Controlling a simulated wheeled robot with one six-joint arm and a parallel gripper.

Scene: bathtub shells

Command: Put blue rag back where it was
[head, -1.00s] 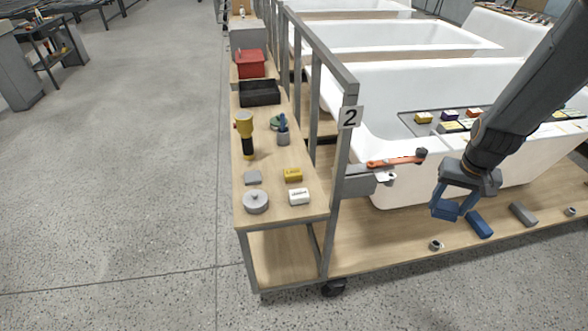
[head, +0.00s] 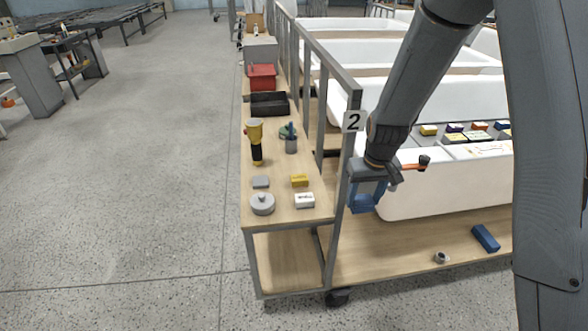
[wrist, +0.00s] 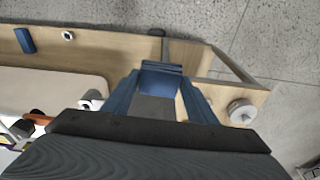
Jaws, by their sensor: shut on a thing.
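My gripper (head: 366,200) has blue fingers and hangs beside the post with the number 2 plate, above the wooden lower deck. In the wrist view my gripper (wrist: 160,82) is shut on a blue folded piece, the blue rag (wrist: 161,68), held between the fingertips. In the head view the rag is hard to tell apart from the blue fingers. The rag is in the air, clear of the side shelf (head: 290,215).
The post (head: 346,165) stands between gripper and shelf. A blue block (head: 486,238) lies on the deck.

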